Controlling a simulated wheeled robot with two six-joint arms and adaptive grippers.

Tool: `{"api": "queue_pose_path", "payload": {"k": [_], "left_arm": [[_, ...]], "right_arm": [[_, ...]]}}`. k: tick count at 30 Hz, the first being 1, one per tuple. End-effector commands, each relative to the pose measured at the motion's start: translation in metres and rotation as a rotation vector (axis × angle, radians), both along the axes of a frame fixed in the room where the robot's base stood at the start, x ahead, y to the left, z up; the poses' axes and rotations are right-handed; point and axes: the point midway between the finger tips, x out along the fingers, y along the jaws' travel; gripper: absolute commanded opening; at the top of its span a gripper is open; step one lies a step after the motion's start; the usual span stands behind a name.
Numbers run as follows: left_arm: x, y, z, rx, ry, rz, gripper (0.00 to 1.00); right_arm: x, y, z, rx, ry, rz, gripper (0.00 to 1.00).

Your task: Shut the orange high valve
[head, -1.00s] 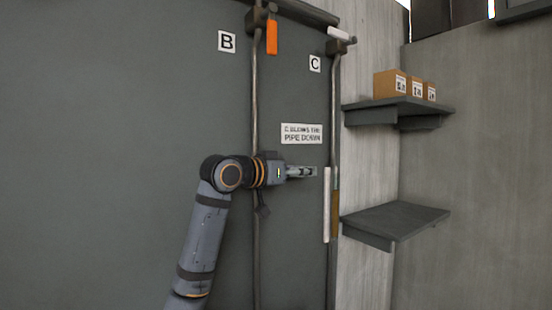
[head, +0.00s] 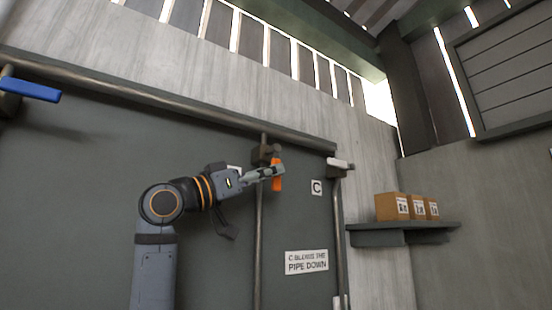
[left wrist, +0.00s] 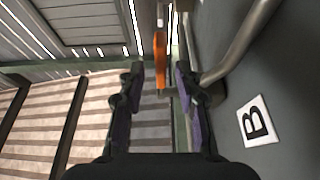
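The orange handle (head: 277,184) hangs straight down from a dark valve body (head: 264,154) at the top of a vertical pipe. My left gripper (head: 274,172) reaches up from the left and overlaps the handle in the head view. In the left wrist view the same orange handle (left wrist: 160,62) shows between the two spread fingertips of the left gripper (left wrist: 160,72), with a gap on each side. The fingers are open, and I see no contact. My right gripper is not in view.
A white handle (head: 338,163) tops the pipe to the right, above a C sign (head: 317,187). A blue handle (head: 30,90) sticks out at the far left. A B sign (left wrist: 256,121) is beside the gripper. Boxes (head: 392,207) stand on a shelf (head: 403,227) at right.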

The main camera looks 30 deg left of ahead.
Motion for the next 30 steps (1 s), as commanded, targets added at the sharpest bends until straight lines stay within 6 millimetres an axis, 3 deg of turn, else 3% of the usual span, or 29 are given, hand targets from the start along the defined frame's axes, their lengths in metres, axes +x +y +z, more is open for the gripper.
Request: {"api": "queue_pose_path", "payload": {"k": [1, 4, 14, 22, 30], "left_arm": [[0.008, -0.003, 0.008, -0.001, 0.002, -0.002, 0.34], [0.018, -0.007, 0.011, 0.0, 0.001, 0.0, 0.34], [0.024, -0.009, 0.009, 0.0, 0.0, 0.001, 0.34], [0.023, -0.009, 0.009, 0.0, 0.0, 0.001, 0.01], [0.023, -0.009, 0.009, 0.0, 0.0, 0.001, 0.0]], "right_arm": [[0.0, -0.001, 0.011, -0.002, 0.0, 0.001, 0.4], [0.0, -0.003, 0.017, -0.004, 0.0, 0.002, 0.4], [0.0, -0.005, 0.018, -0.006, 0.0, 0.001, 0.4], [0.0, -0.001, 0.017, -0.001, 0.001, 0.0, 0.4], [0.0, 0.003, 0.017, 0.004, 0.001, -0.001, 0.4]]}}
